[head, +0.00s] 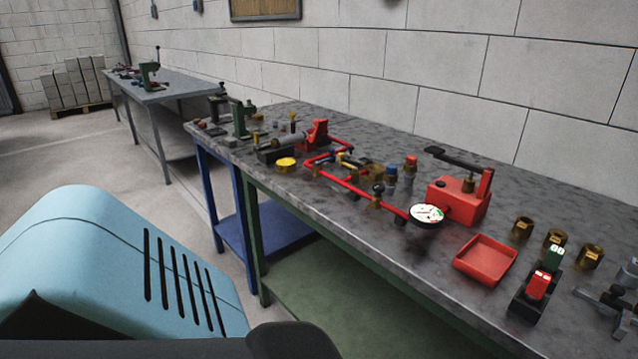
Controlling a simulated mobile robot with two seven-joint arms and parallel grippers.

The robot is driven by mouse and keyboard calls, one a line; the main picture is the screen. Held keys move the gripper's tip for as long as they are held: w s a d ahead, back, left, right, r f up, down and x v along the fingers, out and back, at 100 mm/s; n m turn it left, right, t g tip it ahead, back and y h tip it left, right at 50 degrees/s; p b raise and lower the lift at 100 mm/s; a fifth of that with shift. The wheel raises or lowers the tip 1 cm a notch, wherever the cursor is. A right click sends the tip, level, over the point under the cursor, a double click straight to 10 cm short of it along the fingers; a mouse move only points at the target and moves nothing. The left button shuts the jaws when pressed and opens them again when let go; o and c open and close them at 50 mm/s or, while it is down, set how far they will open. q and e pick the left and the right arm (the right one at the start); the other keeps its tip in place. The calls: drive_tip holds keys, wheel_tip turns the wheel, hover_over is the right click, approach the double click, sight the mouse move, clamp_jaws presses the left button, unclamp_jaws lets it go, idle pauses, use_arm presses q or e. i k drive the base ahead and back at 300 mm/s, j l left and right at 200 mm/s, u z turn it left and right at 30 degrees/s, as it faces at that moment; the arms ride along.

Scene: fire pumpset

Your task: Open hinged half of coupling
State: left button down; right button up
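No hinged coupling half can be picked out with certainty in the head view; the parts on the bench are small at this distance. A grey cylindrical part (289,139) lies by a dark block (275,155) toward the bench's far end; I cannot tell if it is the coupling. A red pipe assembly (345,184) with brass fittings runs along the bench to a round white gauge (426,214). Next to the gauge stands a red pump box (457,204) with a black lever on top. Neither of my grippers is in view.
The grey-topped workbench (390,245) stands against a block wall. A red tray (485,260), several brass rings (523,228) and a red-and-green switch box (531,296) sit near its right end. A green press (240,120) stands at its far end. Another bench (180,88) stands beyond.

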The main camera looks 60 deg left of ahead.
sight(320, 125)
drive_tip(key=j+u, duration=0.3)
drive_tip(key=i+j+u, duration=0.25)
drive_tip(key=j, duration=0.25)
drive_tip(key=j+u, duration=0.3)
drive_tip(key=i+j+u, duration=0.25)
drive_tip(key=j, duration=0.2)
drive_tip(key=k+j, duration=0.05)
drive_tip(key=k, duration=0.05)
